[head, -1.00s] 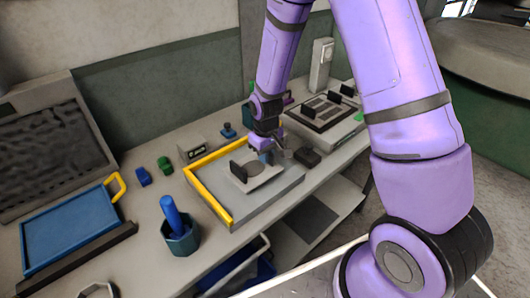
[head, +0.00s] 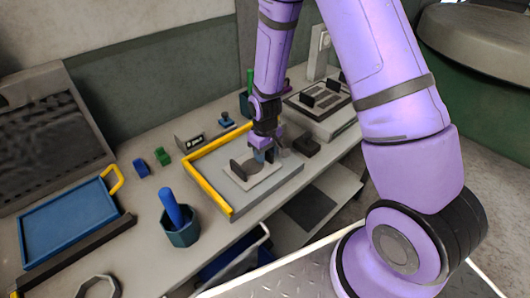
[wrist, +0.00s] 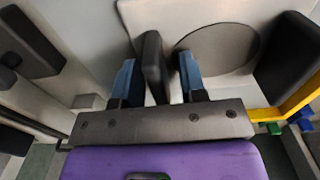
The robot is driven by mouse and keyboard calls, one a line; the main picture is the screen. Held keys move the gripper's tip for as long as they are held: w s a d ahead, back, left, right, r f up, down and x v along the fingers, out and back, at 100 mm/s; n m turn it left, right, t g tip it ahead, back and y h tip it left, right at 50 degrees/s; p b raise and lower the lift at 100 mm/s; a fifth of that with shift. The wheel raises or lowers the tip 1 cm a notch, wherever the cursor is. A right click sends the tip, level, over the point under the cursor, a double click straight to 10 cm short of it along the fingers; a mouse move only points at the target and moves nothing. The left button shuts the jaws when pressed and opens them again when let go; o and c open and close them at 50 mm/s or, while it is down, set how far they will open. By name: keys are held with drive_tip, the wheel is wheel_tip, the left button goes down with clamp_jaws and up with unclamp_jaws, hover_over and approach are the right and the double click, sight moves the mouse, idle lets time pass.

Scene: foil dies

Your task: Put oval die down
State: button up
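The oval die (head: 243,180) is a pale plate with a grey oval and upright black blocks at its ends. It lies flat on the grey bed (head: 219,174) inside a yellow L-shaped fence (head: 207,192). My gripper (head: 264,157) is low over its right end. In the wrist view my gripper (wrist: 157,72) has blue fingers on either side of one black block. A gap shows between the block and the right finger, so it looks open around the block. The die's plate (wrist: 187,18) and its oval (wrist: 217,48) also show there. The fingertips' lower ends are partly hidden in the head view.
A blue tray (head: 68,220) is farther left. Another unit with black blocks (head: 318,105) stands at the back right. Small blue and green pieces (head: 163,157) lie behind.

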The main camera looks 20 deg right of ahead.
drive_tip(key=shift+r, duration=0.1)
drive_tip(key=s+d+r+m+t, duration=0.1)
drive_tip(key=s+r, duration=0.2)
drive_tip(key=r, duration=0.7)
drive_tip(key=s+d+r+t, duration=0.1)
drive_tip(key=s+r, duration=0.2)
drive_tip(key=r, duration=0.7)
drive_tip(key=s+d+r+m+t, duration=0.1)
drive_tip(key=s+r, duration=0.2)
drive_tip(key=r, duration=0.8)
drive_tip(key=s+r+t, duration=0.1)
drive_tip(key=s+r, duration=0.3)
drive_tip(key=s, duration=0.3)
drive_tip(key=s+d+r+m+t, duration=0.1)
drive_tip(key=s+r, duration=0.3)
drive_tip(key=s, duration=0.4)
drive_tip(key=shift+s+d+r+m, duration=0.15)
drive_tip(key=shift+d+r+m, duration=0.05)
drive_tip(key=shift+d+m, duration=0.1)
